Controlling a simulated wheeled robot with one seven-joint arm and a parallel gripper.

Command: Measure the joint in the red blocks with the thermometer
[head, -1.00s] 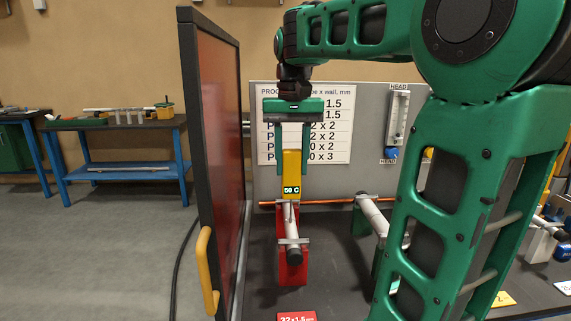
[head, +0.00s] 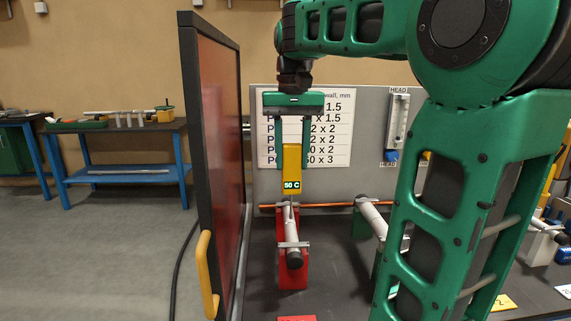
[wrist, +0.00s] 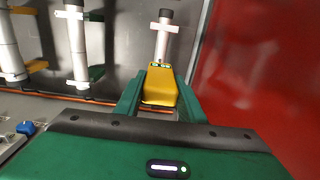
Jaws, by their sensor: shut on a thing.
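The yellow thermometer (head: 291,165) is held upright in my gripper (head: 292,160), which is shut on it. Its small display (head: 291,185) reads 50 C. Its lower end is over the back part of a grey pipe joint (head: 291,232) lying in the red blocks (head: 294,273). I cannot tell whether the tip touches the pipe. The wrist view shows the thermometer (wrist: 160,88) between my fingers, with the pipe (wrist: 162,42) beyond it.
A red panel door with a yellow handle (head: 206,275) stands close at the left. An orange copper pipe (head: 335,205) runs along the back. Another grey pipe (head: 371,214) on green blocks lies to the right. A wall chart (head: 335,145) hangs behind my gripper.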

